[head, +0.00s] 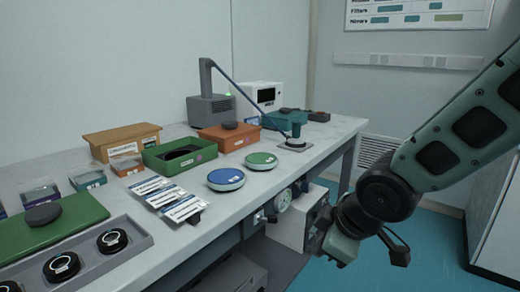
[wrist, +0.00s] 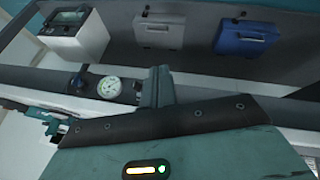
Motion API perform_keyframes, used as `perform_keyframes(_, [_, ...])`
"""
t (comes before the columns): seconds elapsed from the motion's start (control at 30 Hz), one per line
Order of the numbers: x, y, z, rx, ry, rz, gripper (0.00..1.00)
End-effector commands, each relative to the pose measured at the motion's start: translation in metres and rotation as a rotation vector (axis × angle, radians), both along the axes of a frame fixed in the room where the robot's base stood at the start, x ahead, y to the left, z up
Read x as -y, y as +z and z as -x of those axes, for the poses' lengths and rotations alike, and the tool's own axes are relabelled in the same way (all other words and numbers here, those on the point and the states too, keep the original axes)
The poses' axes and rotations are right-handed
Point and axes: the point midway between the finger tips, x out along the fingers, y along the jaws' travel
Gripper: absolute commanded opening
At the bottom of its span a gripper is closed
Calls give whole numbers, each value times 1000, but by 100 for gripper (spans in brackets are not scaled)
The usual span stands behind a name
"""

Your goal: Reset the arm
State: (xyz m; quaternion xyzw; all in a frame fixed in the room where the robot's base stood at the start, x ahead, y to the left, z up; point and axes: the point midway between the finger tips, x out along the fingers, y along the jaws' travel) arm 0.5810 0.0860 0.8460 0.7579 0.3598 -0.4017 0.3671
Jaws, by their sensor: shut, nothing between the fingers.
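My arm reaches in from the right in the head view and is bent at a dark joint, with its end hanging low beside the front of the table (head: 225,200). My gripper (wrist: 158,82) shows in the wrist view with its fingers together and nothing between them. In the head view the gripper end is partly hidden by the arm's own parts, in front of a white box (head: 290,232) below the table edge.
On the table are a blue disc (head: 226,179), a green disc (head: 261,160), open bins and a lamp-like arm. A round gauge (wrist: 109,88) is close to my gripper. A grey case (wrist: 160,28) and a blue case (wrist: 246,38) stand beyond. Teal floor (head: 425,265) is clear at right.

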Motion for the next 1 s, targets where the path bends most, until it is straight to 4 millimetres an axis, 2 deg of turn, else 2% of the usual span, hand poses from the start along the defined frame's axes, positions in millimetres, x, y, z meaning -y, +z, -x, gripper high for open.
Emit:
perform_keyframes(0.03, [1,2,31,-76,-66,10,0])
perform_keyframes(0.1, [5,2,69,-182,-160,27,0])
perform_keyframes(0.3, [18,4,161,-419,-361,83,0])
perform_keyframes(0.4, [24,12,198,-509,-436,112,0])
perform_keyframes(0.43, [24,24,194,-505,-435,110,0])
perform_keyframes(0.67, [23,74,192,-500,-430,110,0])
perform_keyframes(0.9, [23,141,191,-500,-430,109,0])
perform_keyframes(1.0, [23,160,191,-500,-430,109,0])
